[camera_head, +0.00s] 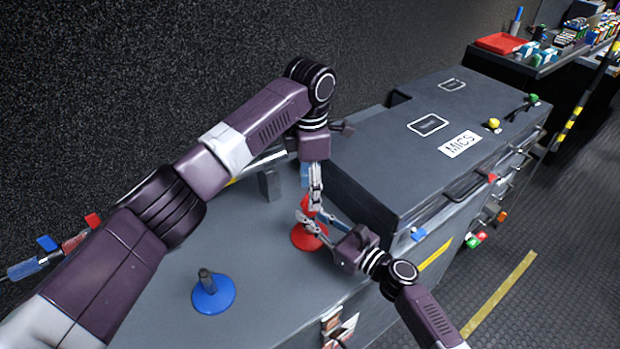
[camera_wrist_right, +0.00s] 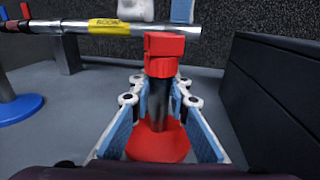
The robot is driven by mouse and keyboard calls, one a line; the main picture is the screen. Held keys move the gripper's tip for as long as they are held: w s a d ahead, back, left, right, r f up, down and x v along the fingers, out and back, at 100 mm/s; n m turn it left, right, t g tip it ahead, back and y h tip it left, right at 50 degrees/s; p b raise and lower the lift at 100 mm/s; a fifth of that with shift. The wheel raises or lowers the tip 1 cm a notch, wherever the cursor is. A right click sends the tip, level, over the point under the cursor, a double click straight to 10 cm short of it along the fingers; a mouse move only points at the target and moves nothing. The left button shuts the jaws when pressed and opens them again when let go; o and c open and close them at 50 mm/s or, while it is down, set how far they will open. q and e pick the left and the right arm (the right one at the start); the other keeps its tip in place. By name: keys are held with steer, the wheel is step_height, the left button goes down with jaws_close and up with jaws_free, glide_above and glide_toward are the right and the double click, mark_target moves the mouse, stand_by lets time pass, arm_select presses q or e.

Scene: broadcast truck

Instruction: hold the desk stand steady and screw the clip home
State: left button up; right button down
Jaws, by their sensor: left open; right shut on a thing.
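A red desk stand (camera_head: 306,238) stands on the grey worktop beside the dark case. In the right wrist view it has a round red base (camera_wrist_right: 158,146) and an upright dark post (camera_wrist_right: 158,103). A red clip (camera_wrist_right: 164,54) sits upright on top of the post. My right gripper (camera_head: 312,224) comes in low from the right and is shut on the stand, its blue-padded fingers either side of the post. My left gripper (camera_head: 315,192) points down above the clip, open. Its separated fingertips (camera_wrist_right: 160,12) show at the top of the right wrist view, apart from the clip.
A blue stand (camera_head: 212,294) with a dark post is at the front left. A metal tube (camera_wrist_right: 100,27) with a yellow label runs behind the clip. The dark case (camera_head: 400,150) marked MICS blocks the right side. The worktop is clear between the stands.

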arm_select(q)
steer(key=shift+f, duration=2.35)
